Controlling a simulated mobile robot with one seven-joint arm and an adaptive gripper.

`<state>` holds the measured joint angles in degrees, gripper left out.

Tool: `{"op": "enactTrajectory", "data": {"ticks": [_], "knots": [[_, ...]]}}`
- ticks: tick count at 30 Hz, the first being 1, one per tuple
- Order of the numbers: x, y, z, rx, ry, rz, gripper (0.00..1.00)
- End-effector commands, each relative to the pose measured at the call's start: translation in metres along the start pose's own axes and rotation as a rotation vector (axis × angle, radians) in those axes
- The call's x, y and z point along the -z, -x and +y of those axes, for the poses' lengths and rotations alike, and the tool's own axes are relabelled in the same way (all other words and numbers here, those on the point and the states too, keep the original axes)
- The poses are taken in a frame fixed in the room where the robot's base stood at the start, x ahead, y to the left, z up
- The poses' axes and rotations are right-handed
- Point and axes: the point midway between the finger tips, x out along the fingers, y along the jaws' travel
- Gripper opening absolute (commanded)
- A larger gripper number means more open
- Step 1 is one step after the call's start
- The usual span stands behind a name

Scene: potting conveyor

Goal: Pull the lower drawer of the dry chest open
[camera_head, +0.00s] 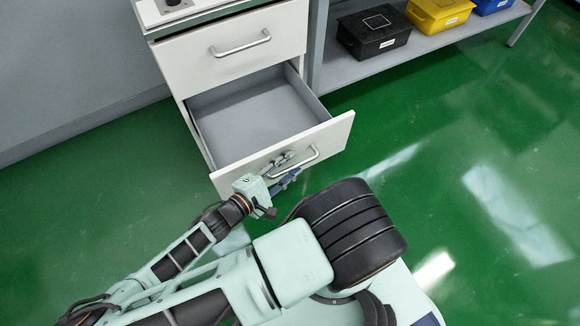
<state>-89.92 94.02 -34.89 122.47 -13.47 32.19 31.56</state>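The dry chest (176,55) is a white cabinet at the top middle of the head view. Its upper drawer (232,50) is closed and has a silver bar handle. Its lower drawer (205,128) is pulled well out, and its grey inside looks empty. The lower drawer's handle (313,158) is a silver bar on the white front panel. My gripper (288,168) is at the left end of this handle, close against the panel. The fingers are small and partly hidden, so I cannot tell whether they are closed around the bar.
A grey shelf (350,72) right of the chest carries a black bin (374,32), a yellow bin (438,13) and a blue bin (490,4). A grey wall or panel (70,60) stands to the left. The green floor (450,130) is clear to the right.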

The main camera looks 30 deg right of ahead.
Motion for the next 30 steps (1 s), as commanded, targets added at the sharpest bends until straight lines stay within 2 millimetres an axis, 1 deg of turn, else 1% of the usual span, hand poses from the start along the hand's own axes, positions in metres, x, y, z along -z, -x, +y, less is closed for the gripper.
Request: {"op": "enactTrajectory", "data": {"ticks": [1, 3, 9, 12, 17, 30], "knots": [[-0.008, 0.003, 0.013, -0.009, -0.003, -0.007, 0.27], [-0.016, 0.005, 0.026, -0.012, -0.003, -0.010, 0.27], [-0.032, 0.013, 0.053, -0.010, -0.003, -0.008, 0.27], [-0.037, 0.015, 0.061, -0.010, -0.002, -0.008, 0.27], [-0.041, 0.016, 0.067, -0.010, 0.000, -0.007, 0.27], [-0.041, 0.017, 0.067, -0.009, 0.000, -0.006, 0.27]]}}
